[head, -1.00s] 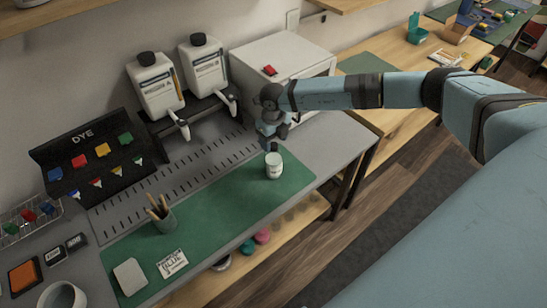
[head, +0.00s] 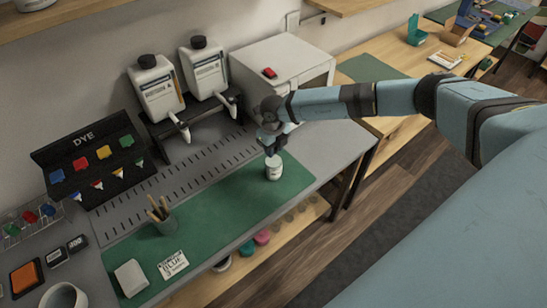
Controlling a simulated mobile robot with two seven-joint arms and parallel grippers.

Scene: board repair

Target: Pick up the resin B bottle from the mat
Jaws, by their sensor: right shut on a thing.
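A small white bottle (head: 274,171), the one on the mat, stands upright at the right end of the green mat (head: 215,215). Its label is too small to read here. My right gripper (head: 272,150) points down from above and is shut on the bottle's top, hiding its dark cap. The bottle appears to be still on the mat. My left gripper is not in view.
Two large white resin jugs (head: 155,90) (head: 206,72) stand on a black rack behind the mat. A white box-shaped machine (head: 285,65) is behind my right gripper. A cup of sticks (head: 162,219) stands on the mat further left. The mat's middle is clear.

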